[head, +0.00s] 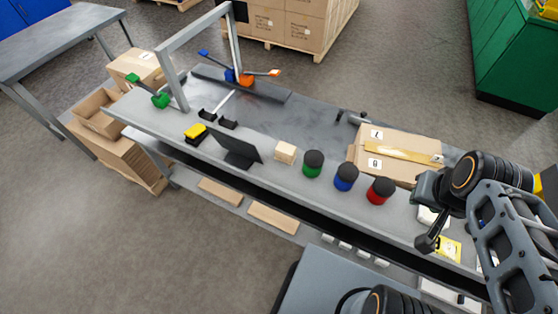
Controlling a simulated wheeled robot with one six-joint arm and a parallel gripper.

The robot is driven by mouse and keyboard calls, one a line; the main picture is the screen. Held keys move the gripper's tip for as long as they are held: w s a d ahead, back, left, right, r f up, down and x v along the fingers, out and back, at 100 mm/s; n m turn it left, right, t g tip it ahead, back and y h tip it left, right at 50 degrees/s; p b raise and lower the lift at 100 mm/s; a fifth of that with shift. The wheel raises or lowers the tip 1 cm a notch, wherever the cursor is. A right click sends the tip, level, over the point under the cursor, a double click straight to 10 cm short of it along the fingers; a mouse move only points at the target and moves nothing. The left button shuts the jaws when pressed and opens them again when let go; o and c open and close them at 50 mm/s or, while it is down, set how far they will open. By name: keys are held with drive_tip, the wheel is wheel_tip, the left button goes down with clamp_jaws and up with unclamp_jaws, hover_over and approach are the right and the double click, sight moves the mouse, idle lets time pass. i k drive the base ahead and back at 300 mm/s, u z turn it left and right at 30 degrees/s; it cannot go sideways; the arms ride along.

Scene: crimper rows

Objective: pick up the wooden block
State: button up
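The wooden block (286,152) is a small pale cube. It sits on the grey workbench (190,137) near its front edge, between a black tilted stand and a green jar. My gripper (428,241) is at the right, over the right part of the bench and well apart from the block. Its fingers look dark and small, and I cannot tell whether they are open or shut. No object shows in it.
Green (313,164), blue (346,177) and red (380,190) black-lidded jars stand between the block and my gripper. A taped cardboard box (395,153) lies behind them. The black stand (236,150) is left of the block. A metal frame (172,78) rises at the far left.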

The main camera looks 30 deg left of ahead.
sight(285, 152)
drive_tip(key=k, duration=0.8)
drive_tip(key=u, duration=1.75)
drive_tip(key=i, duration=1.1)
drive_tip(key=z, duration=1.25)
